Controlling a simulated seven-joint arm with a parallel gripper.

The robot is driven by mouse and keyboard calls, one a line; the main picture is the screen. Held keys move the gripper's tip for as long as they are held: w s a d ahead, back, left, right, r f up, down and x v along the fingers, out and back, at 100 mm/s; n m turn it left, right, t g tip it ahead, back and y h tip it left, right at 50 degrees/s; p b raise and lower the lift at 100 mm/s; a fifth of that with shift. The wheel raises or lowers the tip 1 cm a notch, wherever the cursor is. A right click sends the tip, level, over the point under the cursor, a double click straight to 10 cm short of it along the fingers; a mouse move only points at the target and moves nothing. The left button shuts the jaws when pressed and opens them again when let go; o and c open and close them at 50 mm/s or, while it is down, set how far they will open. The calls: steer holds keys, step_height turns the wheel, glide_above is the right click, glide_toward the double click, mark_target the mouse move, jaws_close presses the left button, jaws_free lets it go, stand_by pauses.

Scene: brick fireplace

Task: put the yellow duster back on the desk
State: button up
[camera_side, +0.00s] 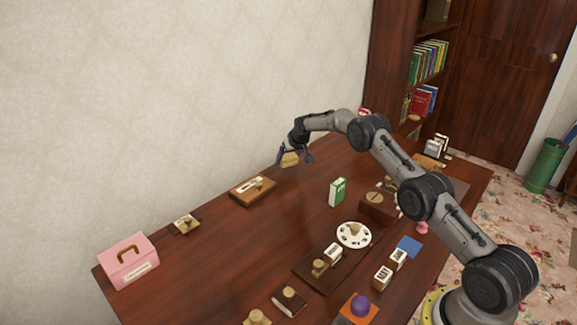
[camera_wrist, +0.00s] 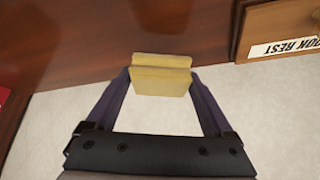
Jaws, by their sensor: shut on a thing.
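The yellow duster (camera_wrist: 160,82) is a pale yellow block between the fingers of my gripper (camera_wrist: 160,88) in the wrist view. In the side view the duster (camera_side: 289,159) shows at the tip of my gripper (camera_side: 293,157), near the wall side of the desk (camera_side: 245,225). My gripper is shut on it. In the side view the duster looks to be at or just above the dark wood top; I cannot tell whether it touches. The wrist view also shows the brown wood beyond it.
A green box (camera_side: 337,191) stands to the right. A round white dial (camera_side: 353,235), a pink case (camera_side: 129,261) and several small items occupy the front.

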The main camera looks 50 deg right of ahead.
mark_target(289, 165)
steer(key=shift+w+f, duration=0.2)
steer(key=shift+f, duration=0.15)
steer(key=shift+d+f, duration=0.1)
steer(key=shift+f, duration=1.4)
steer(key=shift+f, duration=0.2)
steer(key=o, duration=0.9)
